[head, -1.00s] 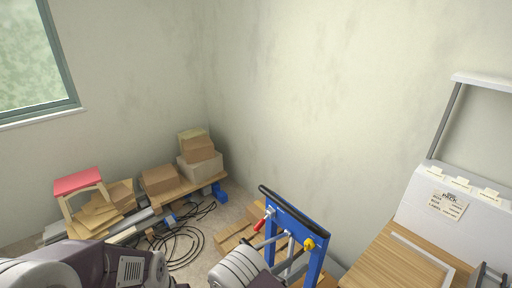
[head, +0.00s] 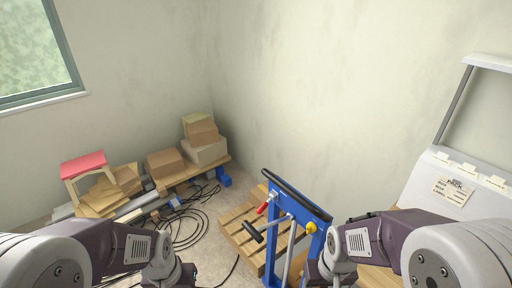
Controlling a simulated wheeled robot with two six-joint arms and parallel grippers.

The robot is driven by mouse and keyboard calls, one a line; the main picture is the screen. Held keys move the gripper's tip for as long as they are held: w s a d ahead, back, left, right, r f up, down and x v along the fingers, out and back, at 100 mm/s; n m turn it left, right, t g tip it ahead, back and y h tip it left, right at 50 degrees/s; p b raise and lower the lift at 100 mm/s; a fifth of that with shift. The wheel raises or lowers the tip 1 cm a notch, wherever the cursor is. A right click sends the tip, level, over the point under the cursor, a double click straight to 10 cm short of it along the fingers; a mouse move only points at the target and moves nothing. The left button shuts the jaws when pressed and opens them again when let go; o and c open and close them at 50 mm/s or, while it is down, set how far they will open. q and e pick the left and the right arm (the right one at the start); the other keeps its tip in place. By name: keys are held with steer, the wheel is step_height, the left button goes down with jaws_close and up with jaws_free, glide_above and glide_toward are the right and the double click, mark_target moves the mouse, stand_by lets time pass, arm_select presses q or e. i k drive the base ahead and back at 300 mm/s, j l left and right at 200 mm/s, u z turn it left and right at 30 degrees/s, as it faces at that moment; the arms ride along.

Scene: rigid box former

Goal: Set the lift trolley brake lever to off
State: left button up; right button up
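The lift trolley is a blue frame (head: 294,214) with a black top bar (head: 296,195), standing near the wall right of centre. A short lever with a red grip (head: 265,207) sticks out from its left post, tilted down to the left. A yellow knob (head: 311,228) sits on the right post. A rod with a black T-shaped grip (head: 254,232) reaches out from the frame's middle. Which one is the brake lever is not labelled. My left arm ends at the bottom left, and my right arm overlaps the trolley's lower right. Fingers of both grippers are out of sight.
A wooden pallet (head: 241,232) lies behind and left of the trolley. Black cables (head: 188,232) coil on the floor at its left. Cardboard boxes (head: 204,151) and a red-topped stool (head: 84,166) stand by the wall. A white machine with a label (head: 453,191) is at right.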

mark_target(261, 209)
steer(key=i+j, duration=0.1)
steer(key=j, duration=0.35)
steer(key=i+j, duration=0.1)
steer(key=j, duration=0.4)
steer(key=i+j, duration=0.1)
steer(key=j, duration=0.35)
